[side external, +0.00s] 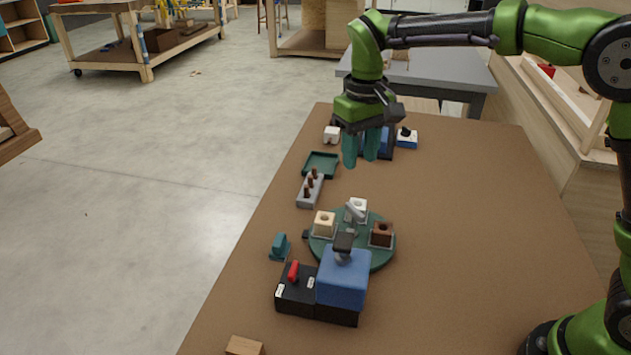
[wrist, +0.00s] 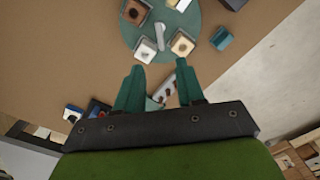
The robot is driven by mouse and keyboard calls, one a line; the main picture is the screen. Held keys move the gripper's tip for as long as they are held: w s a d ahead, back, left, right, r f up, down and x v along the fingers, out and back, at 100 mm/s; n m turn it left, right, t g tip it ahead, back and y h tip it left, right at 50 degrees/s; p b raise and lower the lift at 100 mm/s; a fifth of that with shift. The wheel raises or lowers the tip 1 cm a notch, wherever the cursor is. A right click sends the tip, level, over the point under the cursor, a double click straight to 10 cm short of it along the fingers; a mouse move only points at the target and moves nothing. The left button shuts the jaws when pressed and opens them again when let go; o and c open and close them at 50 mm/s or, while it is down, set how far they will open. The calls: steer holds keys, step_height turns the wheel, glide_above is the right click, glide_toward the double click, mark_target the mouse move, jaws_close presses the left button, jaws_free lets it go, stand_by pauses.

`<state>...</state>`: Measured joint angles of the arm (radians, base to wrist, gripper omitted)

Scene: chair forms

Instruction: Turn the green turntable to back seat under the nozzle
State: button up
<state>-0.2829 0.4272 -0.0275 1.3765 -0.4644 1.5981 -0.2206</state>
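The green turntable (side external: 352,262) lies on the brown table, carrying a cream block (side external: 324,225), a white block (side external: 358,205) and a brown block (side external: 382,235). The white block is at its far side. A grey handle (side external: 354,212) leans up near its middle. A dark nozzle (side external: 343,243) on the blue housing (side external: 343,279) overhangs the turntable's near side and hides what is under it. My gripper (side external: 360,157) is open and empty, above the table beyond the turntable. In the wrist view, the turntable (wrist: 163,22) lies past my open fingertips (wrist: 160,76).
A black box with a red lever (side external: 293,271) adjoins the housing. A teal block (side external: 279,246) stands left of the turntable. A grey rack with brown pegs (side external: 310,190) and a green tray (side external: 320,165) lie beyond. The table's right side is clear.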

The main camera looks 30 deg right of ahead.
mark_target(355, 209)
step_height(355, 209, down, 12)
steer(key=shift+f, duration=0.25)
jaws_close()
stand_by(0.4)
